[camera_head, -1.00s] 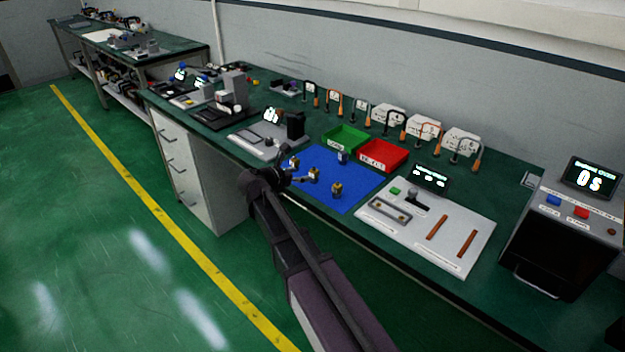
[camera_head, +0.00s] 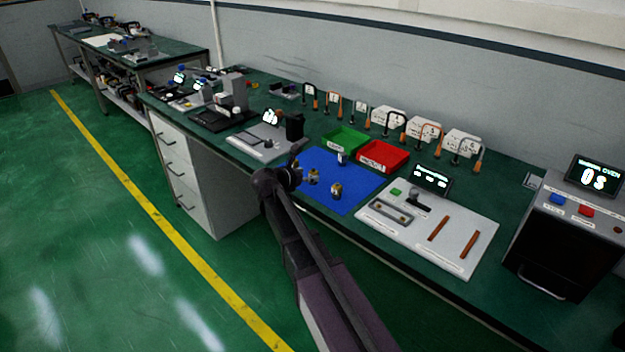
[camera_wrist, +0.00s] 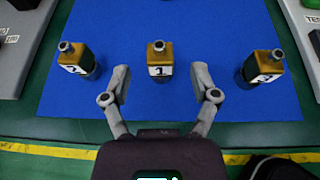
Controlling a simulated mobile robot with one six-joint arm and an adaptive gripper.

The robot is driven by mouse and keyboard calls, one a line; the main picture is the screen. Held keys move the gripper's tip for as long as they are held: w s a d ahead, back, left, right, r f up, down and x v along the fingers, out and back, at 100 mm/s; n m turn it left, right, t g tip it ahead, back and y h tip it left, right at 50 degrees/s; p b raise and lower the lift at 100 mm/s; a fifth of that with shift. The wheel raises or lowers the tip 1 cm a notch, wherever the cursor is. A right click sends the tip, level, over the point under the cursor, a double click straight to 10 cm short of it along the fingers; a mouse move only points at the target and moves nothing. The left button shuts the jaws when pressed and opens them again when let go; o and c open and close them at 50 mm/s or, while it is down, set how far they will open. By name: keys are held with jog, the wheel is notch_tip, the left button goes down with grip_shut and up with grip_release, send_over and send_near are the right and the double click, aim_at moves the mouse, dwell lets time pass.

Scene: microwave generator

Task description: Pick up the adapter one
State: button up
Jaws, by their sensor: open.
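Adapter one (camera_wrist: 160,60) is a small gold-and-dark block with a metal knob on top and a white label "1". It stands upright on the blue mat (camera_wrist: 205,20). In the wrist view my gripper (camera_wrist: 161,82) is open, its two fingers on either side just short of adapter one, not touching it. Adapter two (camera_wrist: 78,58) stands to the left and another like adapter (camera_wrist: 263,66) to the right. In the head view my gripper (camera_head: 294,170) is over the mat's left part, small and partly hidden by my arm.
A green bin (camera_head: 345,139) and a red bin (camera_head: 383,156) stand behind the mat. A white panel with a lever (camera_head: 430,228) lies to the right, and an oven (camera_head: 566,235) beyond it. A grey device (camera_head: 268,140) is to the left. The mat between adapters is clear.

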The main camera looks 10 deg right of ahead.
aim_at(311, 175)
jog(key=shift+b+x, duration=0.55)
jog(key=shift+x, duration=1.25)
jog(key=shift+s+f, duration=0.1)
grip_shut()
